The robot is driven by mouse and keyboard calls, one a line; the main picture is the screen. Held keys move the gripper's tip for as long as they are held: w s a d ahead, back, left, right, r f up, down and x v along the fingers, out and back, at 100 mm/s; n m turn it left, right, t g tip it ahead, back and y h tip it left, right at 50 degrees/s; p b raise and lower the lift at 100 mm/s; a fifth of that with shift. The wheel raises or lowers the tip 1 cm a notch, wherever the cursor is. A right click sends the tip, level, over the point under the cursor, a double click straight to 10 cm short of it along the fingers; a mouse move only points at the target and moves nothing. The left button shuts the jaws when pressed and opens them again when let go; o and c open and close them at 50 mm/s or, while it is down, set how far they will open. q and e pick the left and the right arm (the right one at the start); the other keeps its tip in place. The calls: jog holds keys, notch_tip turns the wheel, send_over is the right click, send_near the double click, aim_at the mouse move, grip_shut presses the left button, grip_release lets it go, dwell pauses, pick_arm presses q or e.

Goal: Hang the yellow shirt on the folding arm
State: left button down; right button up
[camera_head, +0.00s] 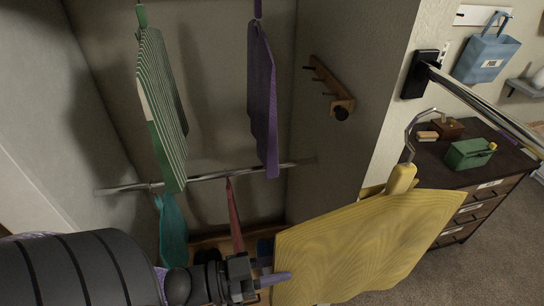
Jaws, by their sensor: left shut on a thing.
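The yellow shirt (365,245) hangs tilted in the lower right, its left edge beside my left gripper (268,281). Its grey hanger hook (408,135) rises from a yellow neck piece (400,180). The folding arm (485,108) is a metal bar running right and toward me from a black wall bracket (420,75). The hook shows below the bar, with a gap between them in the picture. My left gripper is shut on the yellow shirt at its left edge; the exact grip is hard to make out. My right gripper is not in view.
A green striped garment (160,100) and a purple one (262,95) hang in the wardrobe, above a lower rail (220,176) with teal and red garments. A wooden peg rack (330,85) is on the side panel. A dark dresser (490,170) with a green box stands right.

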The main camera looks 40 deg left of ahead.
aim_at(350, 255)
pick_arm(q)
jog(key=b+x, duration=0.1)
jog(key=x, duration=0.2)
jog(key=shift+w+f, duration=0.15)
jog(key=shift+w, duration=0.15)
jog(key=b+x, duration=0.4)
jog(key=x, duration=0.6)
jog(key=shift+d, duration=0.1)
jog(key=shift+w+d, duration=0.2)
jog(key=shift+w, duration=0.05)
jog(key=shift+s+f+b, duration=0.1)
jog(key=shift+f+b, duration=0.55)
jog(key=shift+f, duration=0.05)
